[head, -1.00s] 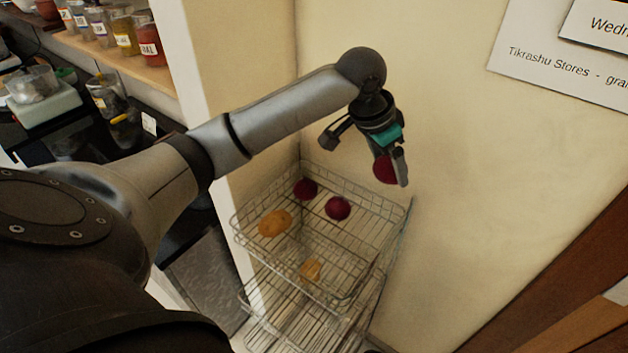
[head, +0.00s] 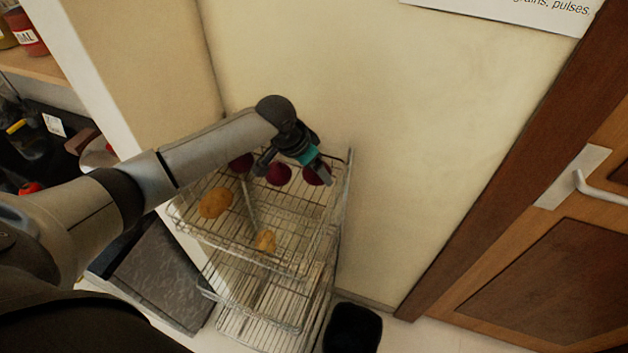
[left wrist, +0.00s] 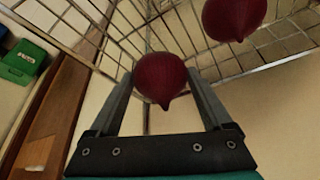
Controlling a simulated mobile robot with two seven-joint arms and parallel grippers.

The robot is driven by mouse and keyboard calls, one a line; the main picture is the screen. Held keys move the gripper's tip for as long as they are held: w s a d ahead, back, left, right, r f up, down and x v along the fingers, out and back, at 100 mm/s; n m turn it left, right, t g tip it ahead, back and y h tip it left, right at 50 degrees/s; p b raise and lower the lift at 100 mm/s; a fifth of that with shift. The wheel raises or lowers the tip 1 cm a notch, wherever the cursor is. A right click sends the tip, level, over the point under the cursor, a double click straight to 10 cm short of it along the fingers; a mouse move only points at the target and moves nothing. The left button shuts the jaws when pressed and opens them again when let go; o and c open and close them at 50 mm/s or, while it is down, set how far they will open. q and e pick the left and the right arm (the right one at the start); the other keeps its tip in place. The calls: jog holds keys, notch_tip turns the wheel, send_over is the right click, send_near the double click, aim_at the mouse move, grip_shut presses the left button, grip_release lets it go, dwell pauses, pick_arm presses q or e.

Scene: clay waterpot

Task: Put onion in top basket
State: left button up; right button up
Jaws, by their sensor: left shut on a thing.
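My left gripper (head: 320,172) is shut on a dark red onion (head: 314,178), at the right back part of the top wire basket (head: 178,216). In the left wrist view the held onion (left wrist: 161,76) sits between the two fingers, with basket wires behind it. Whether it touches the basket floor I cannot tell. Two other red onions lie in the top basket, one in the middle (head: 279,175) and one further left (head: 241,162), partly behind my arm. One also shows in the left wrist view (left wrist: 235,16). My right gripper is not in view.
Two potatoes, one at the left (head: 214,202) and one at the front (head: 265,240), show in the rack. Lower wire baskets (head: 262,325) stand beneath. A cream wall (head: 400,150) is close behind and right, a wooden door (head: 560,265) further right. A black object (head: 352,328) is on the floor.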

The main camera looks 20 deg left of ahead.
aim_at(314, 180)
pick_arm(q)
jog(key=shift+f, duration=2)
jog(key=shift+b, duration=0.3)
jog(key=shift+f, duration=0.2)
jog(key=o, duration=1.2)
jog(key=shift+o, duration=0.2)
jog(key=shift+r, duration=0.3)
jog(key=p+v, duration=0.2)
jog(key=v, duration=0.9)
jog(key=shift+s+r, duration=0.25)
jog(key=shift+r, duration=0.05)
jog(key=shift+s+a, duration=0.1)
